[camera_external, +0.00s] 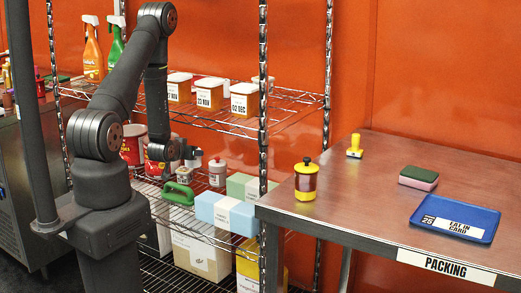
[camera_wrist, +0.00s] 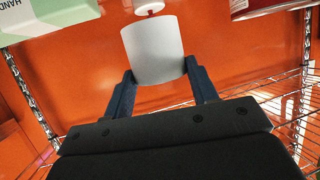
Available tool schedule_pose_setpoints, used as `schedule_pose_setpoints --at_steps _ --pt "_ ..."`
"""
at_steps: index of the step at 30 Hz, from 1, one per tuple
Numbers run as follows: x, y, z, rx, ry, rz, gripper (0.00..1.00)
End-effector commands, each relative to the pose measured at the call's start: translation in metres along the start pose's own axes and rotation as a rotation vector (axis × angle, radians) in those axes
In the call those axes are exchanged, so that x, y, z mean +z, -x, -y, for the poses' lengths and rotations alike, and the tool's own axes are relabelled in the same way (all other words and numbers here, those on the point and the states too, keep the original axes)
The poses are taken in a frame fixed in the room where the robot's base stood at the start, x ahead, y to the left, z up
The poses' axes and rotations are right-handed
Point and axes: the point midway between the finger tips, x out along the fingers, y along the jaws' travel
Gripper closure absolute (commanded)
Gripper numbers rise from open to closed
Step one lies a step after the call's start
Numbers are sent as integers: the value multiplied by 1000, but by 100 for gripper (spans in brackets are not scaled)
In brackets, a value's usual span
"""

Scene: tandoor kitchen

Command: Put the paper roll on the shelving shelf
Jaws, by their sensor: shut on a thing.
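The paper roll (camera_wrist: 153,50) is a plain white cylinder between the two dark fingers of my gripper (camera_wrist: 158,92) in the wrist view. The fingers are shut on its sides. In the external view my gripper (camera_external: 188,152) is inside the wire shelving, above the middle shelf (camera_external: 168,212) and below the upper one. The roll is small and partly hidden there, so I cannot tell whether it touches the shelf.
On the middle shelf are red cans (camera_external: 132,145), a green-handled item (camera_external: 178,193), a labelled jar (camera_external: 218,173) and a pale blue box (camera_external: 226,213). Labelled tubs (camera_external: 209,94) stand on the upper shelf. A steel packing table (camera_external: 365,215) is at the right.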

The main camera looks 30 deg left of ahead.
Motion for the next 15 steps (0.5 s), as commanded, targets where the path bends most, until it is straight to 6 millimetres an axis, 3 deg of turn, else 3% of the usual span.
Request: schedule_pose_setpoints --at_steps 1,15 --pt "3 -4 17 -28 11 0 80" --pt "39 -40 161 -259 107 -1 80"
